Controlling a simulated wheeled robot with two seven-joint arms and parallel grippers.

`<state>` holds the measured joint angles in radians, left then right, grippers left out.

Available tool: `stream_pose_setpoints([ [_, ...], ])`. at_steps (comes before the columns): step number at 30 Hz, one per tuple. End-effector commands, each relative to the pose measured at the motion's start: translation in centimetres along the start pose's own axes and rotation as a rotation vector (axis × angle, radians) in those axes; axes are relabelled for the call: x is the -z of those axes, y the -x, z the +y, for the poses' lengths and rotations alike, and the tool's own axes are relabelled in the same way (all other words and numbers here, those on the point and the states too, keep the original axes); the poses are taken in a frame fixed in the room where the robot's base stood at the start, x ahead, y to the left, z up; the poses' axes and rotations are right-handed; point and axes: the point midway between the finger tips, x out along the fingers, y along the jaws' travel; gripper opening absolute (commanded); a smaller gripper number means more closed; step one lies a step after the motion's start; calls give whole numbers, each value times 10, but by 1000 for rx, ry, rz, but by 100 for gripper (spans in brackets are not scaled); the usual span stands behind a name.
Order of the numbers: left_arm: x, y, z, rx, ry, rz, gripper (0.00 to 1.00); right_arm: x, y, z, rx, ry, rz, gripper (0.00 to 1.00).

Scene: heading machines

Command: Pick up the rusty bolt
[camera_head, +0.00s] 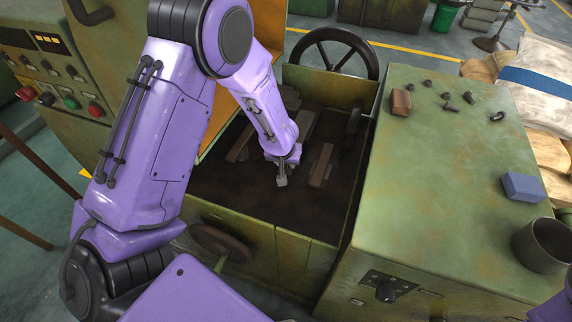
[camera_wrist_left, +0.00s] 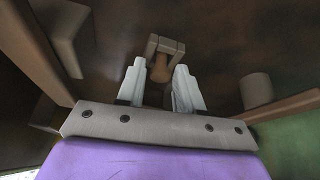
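My left gripper (camera_head: 282,178) reaches down into the dark, open bed of the green machine. In the left wrist view its two pale fingers (camera_wrist_left: 160,66) stand apart. A small rusty-brown piece (camera_wrist_left: 160,72), which looks like the bolt, shows in the gap between the fingertips. I cannot tell whether either finger touches it. A grey-brown bracket-like piece (camera_wrist_left: 165,45) sits right by its far end. In the head view the bolt cannot be made out near the gripper. My right gripper is not in view.
Brown bars (camera_head: 321,165) and low machine walls surround the gripper. A handwheel (camera_head: 333,54) stands at the back. On the right, a green cabinet top (camera_head: 430,190) carries several small dark bolts (camera_head: 468,97), a brown block (camera_head: 401,102), a blue block (camera_head: 522,187) and a dark cup (camera_head: 541,245).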

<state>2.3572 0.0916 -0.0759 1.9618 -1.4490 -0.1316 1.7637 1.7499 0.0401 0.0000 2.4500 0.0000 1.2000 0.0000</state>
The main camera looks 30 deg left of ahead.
Motion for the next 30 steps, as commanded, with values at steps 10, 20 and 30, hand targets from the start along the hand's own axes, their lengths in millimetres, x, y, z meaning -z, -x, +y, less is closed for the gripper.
stream_pose_setpoints([
  [10,0,0,0,0,-1,0,0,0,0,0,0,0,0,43],
  [20,15,36,0,-1,3,0,0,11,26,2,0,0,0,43],
  [30,-23,123,50,1,-6,4,0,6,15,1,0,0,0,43],
])
